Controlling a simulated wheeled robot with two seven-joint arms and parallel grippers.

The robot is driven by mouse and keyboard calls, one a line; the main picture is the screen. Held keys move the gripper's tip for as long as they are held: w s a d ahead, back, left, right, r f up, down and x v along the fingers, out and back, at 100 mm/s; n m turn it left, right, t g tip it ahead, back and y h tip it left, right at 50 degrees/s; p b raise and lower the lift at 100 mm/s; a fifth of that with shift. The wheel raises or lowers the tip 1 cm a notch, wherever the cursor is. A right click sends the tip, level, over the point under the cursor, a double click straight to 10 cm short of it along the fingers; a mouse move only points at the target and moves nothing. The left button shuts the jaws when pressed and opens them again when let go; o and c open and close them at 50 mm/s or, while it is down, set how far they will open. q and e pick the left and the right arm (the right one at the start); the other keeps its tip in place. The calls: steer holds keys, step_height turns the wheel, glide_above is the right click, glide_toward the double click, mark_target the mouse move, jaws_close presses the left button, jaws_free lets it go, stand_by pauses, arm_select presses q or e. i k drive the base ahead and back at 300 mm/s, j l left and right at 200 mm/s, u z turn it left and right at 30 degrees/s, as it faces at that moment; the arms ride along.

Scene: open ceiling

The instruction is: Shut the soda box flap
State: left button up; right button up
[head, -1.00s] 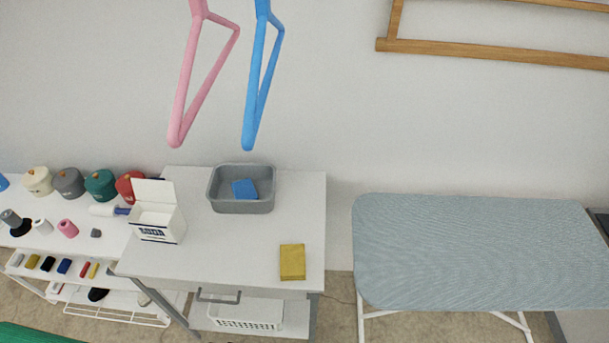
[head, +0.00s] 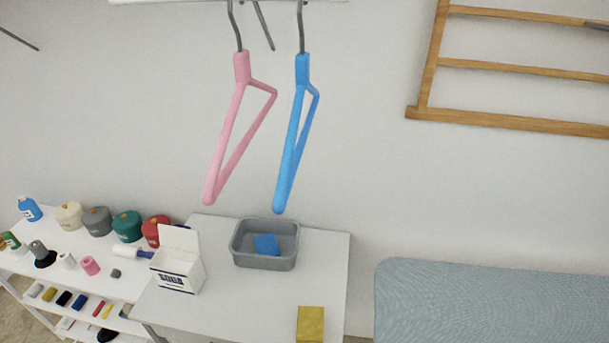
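The soda box (head: 177,274) is a small white carton with dark lettering on its front. It stands upright on the left part of the white table (head: 235,300). Its flap (head: 179,239) is raised, standing up at the back edge, and the top of the box is open. Neither of my grippers shows in the head view.
A grey basin (head: 264,262) with a blue sponge (head: 266,244) stands right of the box. A yellow block (head: 311,324) lies near the front right. A lint roller (head: 132,253) and a red pot (head: 156,231) are close on the left. Pink (head: 225,150) and blue (head: 292,140) hangers hang above.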

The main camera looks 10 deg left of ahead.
mark_target(178, 236)
steer(key=u, duration=1.35)
steer(key=z, duration=0.25)
steer(key=i+j+z, duration=0.15)
steer(key=j+z, duration=1.25)
steer(key=i+l, duration=0.05)
